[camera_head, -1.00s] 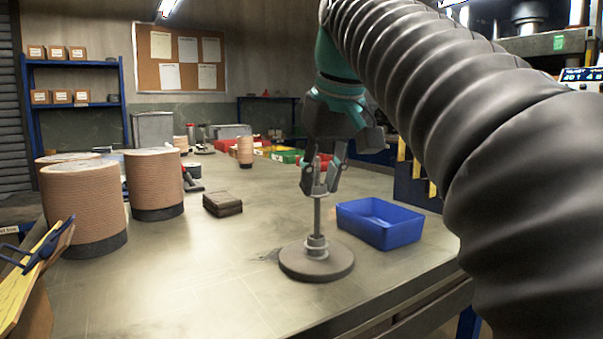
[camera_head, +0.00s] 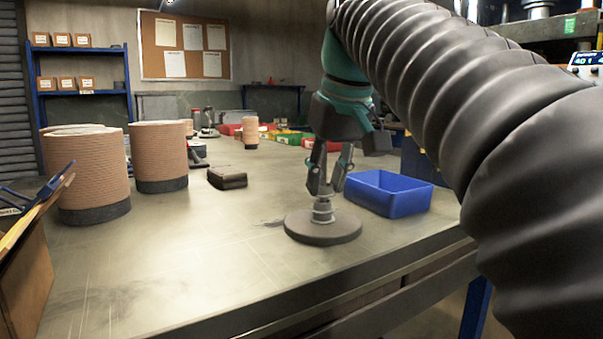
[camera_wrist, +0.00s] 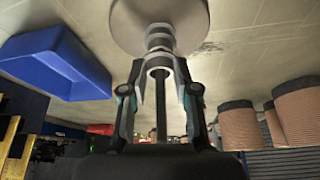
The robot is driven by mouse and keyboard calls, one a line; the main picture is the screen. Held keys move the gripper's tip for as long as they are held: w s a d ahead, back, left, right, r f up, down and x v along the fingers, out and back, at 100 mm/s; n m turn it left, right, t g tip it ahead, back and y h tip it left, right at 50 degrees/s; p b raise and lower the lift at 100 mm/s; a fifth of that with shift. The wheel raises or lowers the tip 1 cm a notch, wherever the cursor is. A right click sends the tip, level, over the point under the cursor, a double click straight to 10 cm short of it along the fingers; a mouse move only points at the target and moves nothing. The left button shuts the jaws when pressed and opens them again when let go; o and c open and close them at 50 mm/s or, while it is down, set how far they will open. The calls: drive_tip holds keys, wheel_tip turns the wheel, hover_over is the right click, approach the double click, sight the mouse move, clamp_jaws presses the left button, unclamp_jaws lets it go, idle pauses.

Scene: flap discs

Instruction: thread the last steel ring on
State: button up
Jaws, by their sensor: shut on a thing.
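A grey round base (camera_head: 323,228) stands on the bench near its front edge; it also shows at the top of the wrist view (camera_wrist: 160,12). An upright steel rod (camera_wrist: 161,112) rises from it, with steel rings (camera_head: 322,213) stacked around its foot. My gripper (camera_head: 322,190) is low over the base with a finger on each side of the rod. It is shut on a steel ring (camera_wrist: 159,64), which is around the rod just above the stacked rings. Whether the held ring touches them I cannot tell. The fingers hide much of the rod in the head view.
A blue bin (camera_head: 392,203), which looks empty, stands close to the right of the base. A dark block (camera_head: 228,178) and large stacks of brown discs (camera_head: 158,155) stand to the left. The bench between the block and the base is clear.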

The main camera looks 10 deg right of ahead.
drive_tip(key=shift+f, duration=0.25)
drive_tip(key=o, duration=0.8)
drive_tip(key=shift+o, duration=0.2)
drive_tip(key=shift+r, duration=0.1)
drive_tip(key=v, duration=0.7)
drive_tip(key=shift+r, duration=0.25)
drive_tip(key=shift+s, duration=0.1)
wheel_tip(320, 180, up, 7)
drive_tip(key=p, duration=0.8)
